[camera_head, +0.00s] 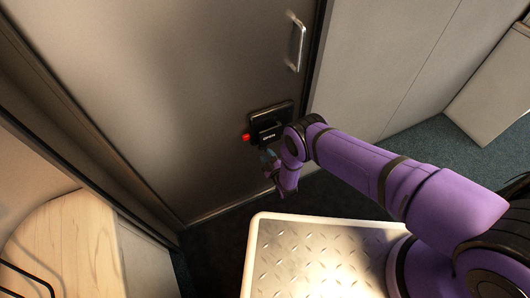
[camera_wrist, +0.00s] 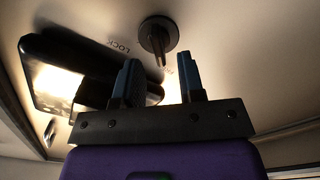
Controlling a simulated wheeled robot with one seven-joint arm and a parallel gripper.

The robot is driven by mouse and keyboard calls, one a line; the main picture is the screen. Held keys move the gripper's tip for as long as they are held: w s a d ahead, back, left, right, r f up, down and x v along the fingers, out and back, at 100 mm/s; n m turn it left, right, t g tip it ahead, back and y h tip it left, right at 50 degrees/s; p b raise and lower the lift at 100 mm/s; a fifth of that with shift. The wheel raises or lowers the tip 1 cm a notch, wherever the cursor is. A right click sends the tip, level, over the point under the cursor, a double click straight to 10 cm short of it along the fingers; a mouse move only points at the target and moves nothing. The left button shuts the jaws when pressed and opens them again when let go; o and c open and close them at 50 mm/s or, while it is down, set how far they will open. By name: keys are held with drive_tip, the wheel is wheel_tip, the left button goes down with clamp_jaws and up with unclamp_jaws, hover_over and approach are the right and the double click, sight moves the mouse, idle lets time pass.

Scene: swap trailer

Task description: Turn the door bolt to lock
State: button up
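The door bolt (camera_wrist: 158,36) is a dark round knob with a narrow tab, on the door near the printed word LOCK in the wrist view. My gripper (camera_wrist: 161,78) is open, its two dark fingers apart and nothing visibly held between them. The bolt's tab points toward the gap between the fingers; I cannot tell if they touch it. In the head view my gripper (camera_head: 268,156) is by the door (camera_head: 170,90), just below a black latch plate (camera_head: 268,120). The bolt cannot be made out there.
A red piece (camera_head: 246,137) sits at the latch plate's left edge. A metal pull handle (camera_head: 297,42) is higher on the door. In the wrist view a glossy black fitting (camera_wrist: 75,75) lies left of the fingers. A wooden surface (camera_head: 65,250) stands at lower left.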

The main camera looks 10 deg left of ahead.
sight(264, 149)
drive_tip(key=shift+x, duration=1.3)
drive_tip(key=shift+c, duration=0.2)
clamp_jaws()
drive_tip(key=shift+m, duration=0.3)
drive_tip(key=m, duration=1.7)
drive_tip(key=shift+w+d, duration=0.25)
drive_tip(key=shift+d, duration=0.15)
drive_tip(key=shift+m, duration=0.3)
